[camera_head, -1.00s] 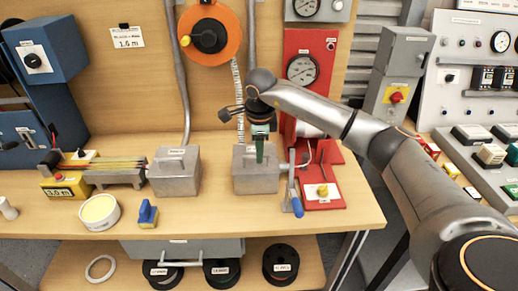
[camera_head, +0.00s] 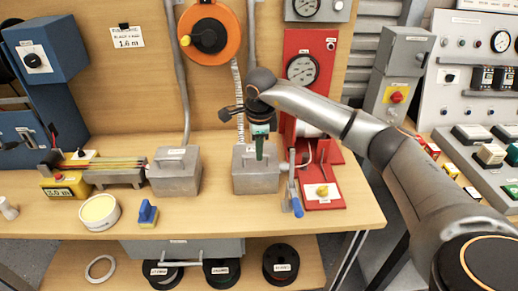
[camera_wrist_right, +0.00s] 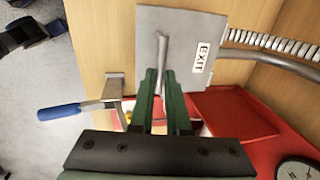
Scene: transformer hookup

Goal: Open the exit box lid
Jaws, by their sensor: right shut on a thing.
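The exit box (camera_head: 256,180) is a grey metal box on the bench, right of a similar grey box. Its grey lid (camera_wrist_right: 190,30) shows in the right wrist view with an "EXIT" label and a thin upright bar handle (camera_wrist_right: 162,45). The lid looks shut in the head view. My right gripper (camera_head: 260,157) points down at the top of this box. In the wrist view its green fingers (camera_wrist_right: 161,80) are closed on the handle's lower end. My left gripper is not in view.
A red stand (camera_head: 323,192) with a gauge and a blue-handled lever (camera_head: 297,205) stands close on the right. The other grey box (camera_head: 175,175) is to the left. A ribbed hose (camera_wrist_right: 270,40) and pipe run beside the lid.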

